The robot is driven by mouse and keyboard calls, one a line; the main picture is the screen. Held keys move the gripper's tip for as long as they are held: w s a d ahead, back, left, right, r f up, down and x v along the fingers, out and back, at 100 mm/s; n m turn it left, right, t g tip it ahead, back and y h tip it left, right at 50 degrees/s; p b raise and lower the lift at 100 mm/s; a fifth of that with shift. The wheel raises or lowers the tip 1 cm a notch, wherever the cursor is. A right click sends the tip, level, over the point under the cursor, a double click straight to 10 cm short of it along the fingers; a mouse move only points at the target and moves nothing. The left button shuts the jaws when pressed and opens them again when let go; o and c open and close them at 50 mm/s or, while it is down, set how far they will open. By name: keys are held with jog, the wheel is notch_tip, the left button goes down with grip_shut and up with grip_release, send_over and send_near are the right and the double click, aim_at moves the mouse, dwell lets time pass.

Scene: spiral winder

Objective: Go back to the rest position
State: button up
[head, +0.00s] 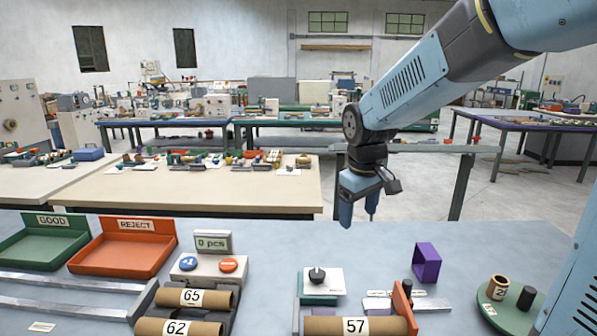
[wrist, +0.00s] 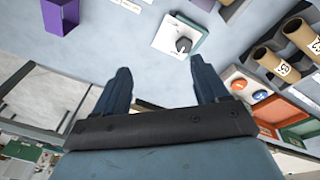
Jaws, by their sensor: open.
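My gripper (head: 358,208) hangs from my blue arm above the far edge of the grey-blue bench (head: 330,235), fingers pointing down. In the wrist view my gripper (wrist: 160,85) has its two dark blue fingers spread apart with nothing between them. Beyond the fingertips in that view lie the bare bench top and a white plate with a dark knob (wrist: 182,40). The gripper touches nothing that I can see.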

jog(key=s+d+r+m+t, duration=0.1)
jog(key=s+d+r+m, duration=0.2)
jog(key=s, duration=0.6)
jog(key=s+d+r+m+t, duration=0.2)
jog(key=s+d+r+m, duration=0.1)
jog(key=s+d, duration=0.4)
jog(key=shift+s+r+m+t, duration=0.15)
jog(key=shift+s+m+t, duration=0.2)
jog(key=shift+s, duration=0.55)
